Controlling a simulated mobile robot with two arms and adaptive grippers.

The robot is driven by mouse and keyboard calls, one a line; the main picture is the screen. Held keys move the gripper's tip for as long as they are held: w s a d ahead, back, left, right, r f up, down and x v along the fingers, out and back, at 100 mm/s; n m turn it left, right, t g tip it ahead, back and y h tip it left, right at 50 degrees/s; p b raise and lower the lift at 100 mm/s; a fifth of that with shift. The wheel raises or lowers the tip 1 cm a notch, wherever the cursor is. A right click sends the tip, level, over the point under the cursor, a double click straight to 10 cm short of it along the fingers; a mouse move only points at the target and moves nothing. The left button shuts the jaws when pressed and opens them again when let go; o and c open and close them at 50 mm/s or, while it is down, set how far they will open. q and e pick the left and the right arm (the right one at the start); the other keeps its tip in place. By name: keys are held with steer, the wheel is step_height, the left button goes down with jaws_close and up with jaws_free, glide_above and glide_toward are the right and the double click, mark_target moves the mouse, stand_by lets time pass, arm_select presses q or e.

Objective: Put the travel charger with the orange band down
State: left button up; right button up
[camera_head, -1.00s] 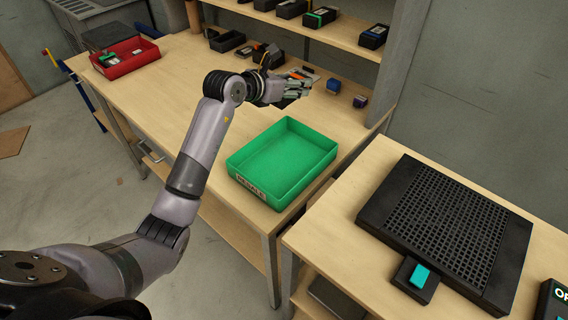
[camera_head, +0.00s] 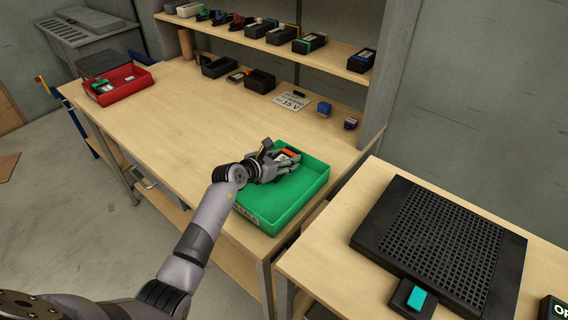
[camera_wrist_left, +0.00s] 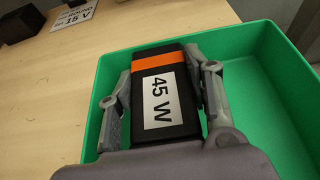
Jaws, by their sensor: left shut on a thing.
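The travel charger with the orange band (camera_wrist_left: 163,100) is a black block with a white "45 W" label. It also shows in the head view (camera_head: 287,153). My left gripper (camera_head: 284,164) is shut on it, with one finger along each side in the left wrist view (camera_wrist_left: 162,90). The charger is over the green tray (camera_wrist_left: 118,64), inside its outline. The tray also shows in the head view (camera_head: 310,193), on the wooden bench's front right part. I cannot tell whether the charger touches the tray floor. The visible tray floor is empty. My right gripper is not in view.
A red tray (camera_head: 127,93) holding items stands at the bench's back left. A black perforated platform (camera_head: 440,240) is on the right table. The bench's middle (camera_head: 190,120) is clear.

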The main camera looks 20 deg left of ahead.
arm_select(q)
steer(key=shift+f, duration=0.85)
steer(key=shift+f, duration=0.15)
steer(key=o, duration=1.3)
steer(key=v, duration=1.2)
steer(key=shift+d, duration=0.1)
